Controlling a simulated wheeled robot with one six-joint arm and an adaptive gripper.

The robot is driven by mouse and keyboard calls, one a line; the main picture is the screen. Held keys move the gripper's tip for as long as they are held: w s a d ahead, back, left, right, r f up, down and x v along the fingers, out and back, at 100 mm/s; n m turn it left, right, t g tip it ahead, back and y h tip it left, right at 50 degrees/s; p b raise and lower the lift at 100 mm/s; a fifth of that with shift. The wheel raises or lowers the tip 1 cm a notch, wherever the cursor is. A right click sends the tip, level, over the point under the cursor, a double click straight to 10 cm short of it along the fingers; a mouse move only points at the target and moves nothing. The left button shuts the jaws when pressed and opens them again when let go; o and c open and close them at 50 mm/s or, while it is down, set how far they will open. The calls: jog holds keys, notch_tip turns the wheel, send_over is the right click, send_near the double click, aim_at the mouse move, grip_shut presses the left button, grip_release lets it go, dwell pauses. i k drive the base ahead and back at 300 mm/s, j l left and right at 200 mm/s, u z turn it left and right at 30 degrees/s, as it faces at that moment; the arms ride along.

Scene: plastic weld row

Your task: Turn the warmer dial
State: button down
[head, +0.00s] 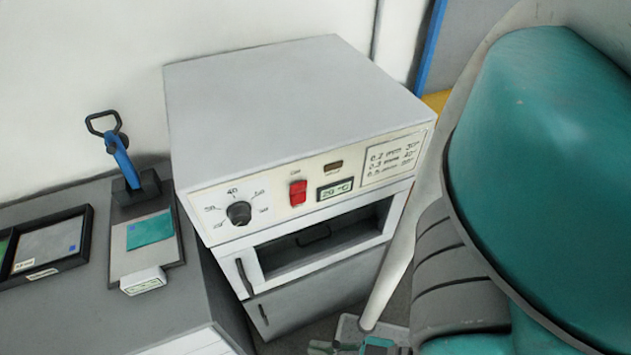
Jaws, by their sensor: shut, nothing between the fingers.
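The warmer (290,95) is a light grey box-shaped cabinet in the middle of the head view. Its dial (239,213) is a round black knob at the left end of the cream control panel, with a printed scale around it. The pointer's exact setting is too small to tell. Nothing touches or covers the dial. My arm's large teal and grey links fill the right side of the picture, apart from the dial.
A red switch (298,192) and a small green display (335,189) sit right of the dial. A grey bench (60,310) at left holds a blue-handled clamp (122,160) and a black tray (45,247). A wall stands behind.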

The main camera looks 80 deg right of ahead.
aim_at(239, 214)
jog(key=k+l+z, duration=0.35)
jog(key=k, duration=0.25)
jog(key=k+l+z, duration=0.35)
jog(key=k, duration=0.25)
jog(key=l, duration=0.05)
